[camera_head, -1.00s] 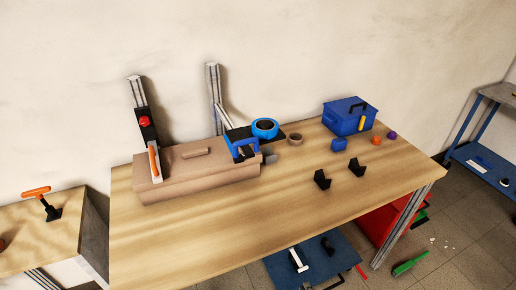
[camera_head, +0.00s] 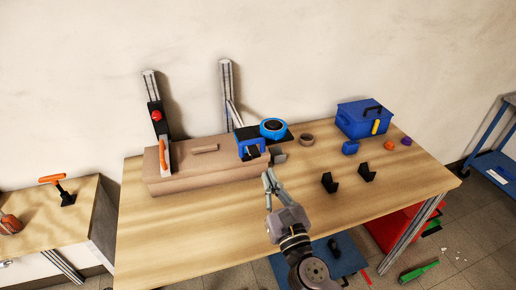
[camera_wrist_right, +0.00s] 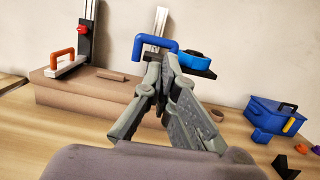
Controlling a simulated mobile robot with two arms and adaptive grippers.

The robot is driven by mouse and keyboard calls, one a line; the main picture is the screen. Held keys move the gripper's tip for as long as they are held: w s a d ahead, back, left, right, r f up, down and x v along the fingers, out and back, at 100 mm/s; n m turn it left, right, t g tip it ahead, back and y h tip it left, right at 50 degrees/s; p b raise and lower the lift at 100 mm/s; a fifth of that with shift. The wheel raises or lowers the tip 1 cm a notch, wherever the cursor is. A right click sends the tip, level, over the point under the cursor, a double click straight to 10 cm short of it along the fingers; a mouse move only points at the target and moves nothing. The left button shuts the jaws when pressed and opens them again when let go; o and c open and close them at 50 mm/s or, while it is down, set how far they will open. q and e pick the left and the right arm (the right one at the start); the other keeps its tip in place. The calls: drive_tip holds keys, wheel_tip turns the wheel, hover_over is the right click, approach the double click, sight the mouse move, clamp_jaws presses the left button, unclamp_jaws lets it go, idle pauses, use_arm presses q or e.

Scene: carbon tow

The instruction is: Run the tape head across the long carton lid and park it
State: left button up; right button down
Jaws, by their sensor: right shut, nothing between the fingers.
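The long brown carton (camera_head: 215,176) lies along the back of the table, with a small brown strip (camera_head: 205,149) on its lid. The blue tape head (camera_head: 250,143) sits at the carton's right end, with a blue round reel (camera_head: 273,127) behind it. Its blue handle (camera_wrist_right: 146,46) also shows in the right wrist view. My right gripper (camera_head: 268,174) is shut and empty, in front of the carton's right end and below the tape head. Its fingers (camera_wrist_right: 162,66) partly cover the tape head in the wrist view. My left gripper cannot be made out.
An orange-handled clamp (camera_head: 165,155) on a post stands at the carton's left end. A brown tape ring (camera_head: 306,140), two black brackets (camera_head: 329,182) and a blue toolbox (camera_head: 364,119) are to the right. The front left of the table (camera_head: 170,230) is bare.

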sight(263, 147)
drive_tip(key=p+x, duration=0.1)
drive_tip(key=x, duration=0.8)
drive_tip(key=shift+w, duration=0.1)
